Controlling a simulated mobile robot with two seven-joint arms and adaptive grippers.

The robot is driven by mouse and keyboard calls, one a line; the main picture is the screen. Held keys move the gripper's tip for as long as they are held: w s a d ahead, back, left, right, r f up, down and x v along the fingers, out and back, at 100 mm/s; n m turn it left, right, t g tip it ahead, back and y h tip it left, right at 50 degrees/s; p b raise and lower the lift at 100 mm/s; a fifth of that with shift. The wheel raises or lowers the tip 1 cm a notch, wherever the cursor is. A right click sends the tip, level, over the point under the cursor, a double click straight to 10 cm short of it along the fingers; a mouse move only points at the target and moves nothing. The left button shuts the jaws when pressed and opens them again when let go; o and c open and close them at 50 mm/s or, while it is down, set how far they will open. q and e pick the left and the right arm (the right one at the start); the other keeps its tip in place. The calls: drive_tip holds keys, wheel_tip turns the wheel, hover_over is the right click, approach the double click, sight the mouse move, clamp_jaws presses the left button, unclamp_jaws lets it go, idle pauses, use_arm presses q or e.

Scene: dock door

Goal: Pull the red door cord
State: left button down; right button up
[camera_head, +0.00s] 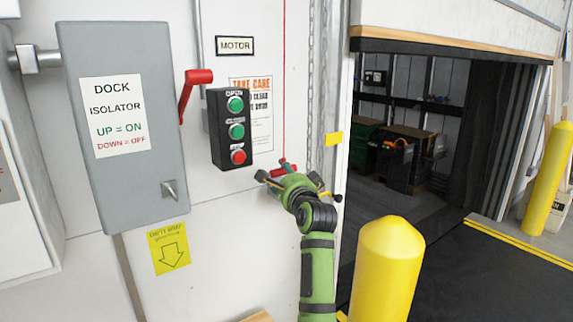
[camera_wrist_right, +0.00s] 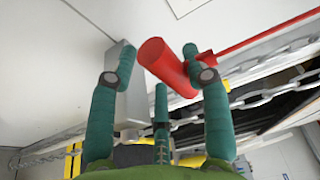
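The red door cord (camera_head: 284,80) hangs straight down the white wall, right of the push-button box. Its red pull handle (camera_head: 284,166) shows just above my right gripper (camera_head: 288,182). In the right wrist view the thick red handle (camera_wrist_right: 164,66) lies between the spread green fingers of my right gripper (camera_wrist_right: 158,55). It is close to the right-hand finger, which hides part of it; I cannot tell if they touch. The thin cord (camera_wrist_right: 265,33) runs off to the upper right. My left gripper is out of view.
A grey isolator box (camera_head: 130,190) with a red lever (camera_head: 192,90) and a push-button box (camera_head: 232,130) are left of the cord. A chain (camera_head: 313,100) hangs just right. A yellow bollard (camera_head: 388,265) stands in front of the open doorway.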

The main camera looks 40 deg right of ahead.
drive_tip(key=o, duration=0.7)
drive_tip(key=shift+a+f, duration=0.1)
drive_tip(key=shift+s+a+p, duration=0.1)
drive_tip(key=shift+s+p, duration=0.2)
drive_tip(key=shift+s, duration=0.15)
drive_tip(key=p+v, duration=0.3)
drive_tip(key=v, duration=0.6)
